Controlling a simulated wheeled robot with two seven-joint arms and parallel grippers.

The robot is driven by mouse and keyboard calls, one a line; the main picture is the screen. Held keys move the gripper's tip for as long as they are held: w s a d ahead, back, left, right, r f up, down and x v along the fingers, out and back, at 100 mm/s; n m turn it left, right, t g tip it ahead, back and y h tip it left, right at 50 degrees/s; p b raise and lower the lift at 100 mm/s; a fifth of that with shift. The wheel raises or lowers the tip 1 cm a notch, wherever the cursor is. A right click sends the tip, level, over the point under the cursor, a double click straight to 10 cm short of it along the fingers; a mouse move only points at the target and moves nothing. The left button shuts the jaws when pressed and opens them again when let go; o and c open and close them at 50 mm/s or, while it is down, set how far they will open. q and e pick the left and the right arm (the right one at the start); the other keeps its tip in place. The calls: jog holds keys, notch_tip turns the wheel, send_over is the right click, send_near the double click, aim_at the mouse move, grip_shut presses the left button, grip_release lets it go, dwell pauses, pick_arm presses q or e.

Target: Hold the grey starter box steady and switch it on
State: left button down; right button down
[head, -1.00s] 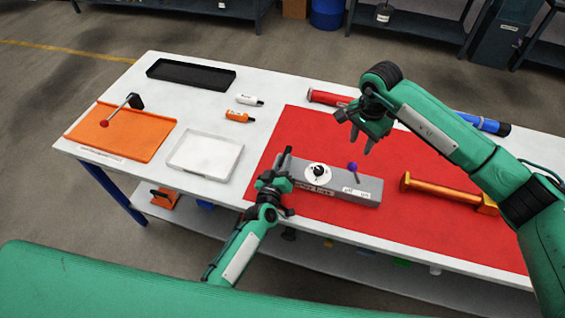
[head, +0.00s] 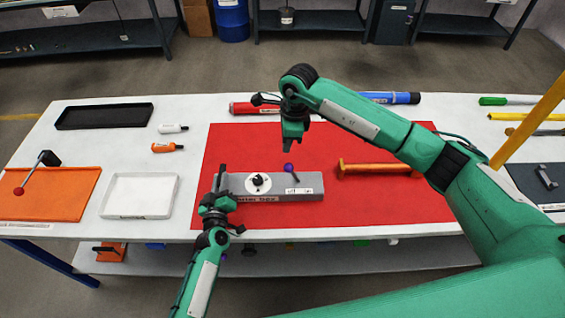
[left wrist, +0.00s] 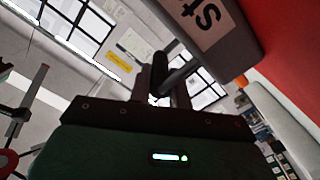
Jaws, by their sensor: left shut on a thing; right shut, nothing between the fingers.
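The grey starter box (head: 300,185) lies on the red mat near the table's front edge. On its top are a white dial with a black knob (head: 258,182) and a lever with a purple ball (head: 288,168). My left gripper (head: 219,188) is shut at the box's left end. In the left wrist view its fingers (left wrist: 163,85) close around a dark bar beside the box's lettered grey side (left wrist: 215,25). My right gripper (head: 293,138) is shut and empty, pointing down above the mat, just behind the purple ball in the picture and apparently not touching it.
An orange bar (head: 380,169) lies right of the box. Red (head: 255,108) and blue (head: 390,98) tubes lie behind. A white tray (head: 140,213), an orange board (head: 45,210), a black tray (head: 105,105) and two small bottles occupy the left.

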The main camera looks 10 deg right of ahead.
jog(key=m+y, duration=0.1)
jog(key=m, duration=1)
jog(key=m+y, duration=0.2)
jog(key=m, duration=0.9)
jog(key=m+y, duration=0.1)
jog(key=m, duration=1.1)
jog(key=shift+r, duration=0.3)
notch_tip(320, 180, down, 9)
jog(key=a, duration=0.1)
jog(key=shift+f, duration=0.2)
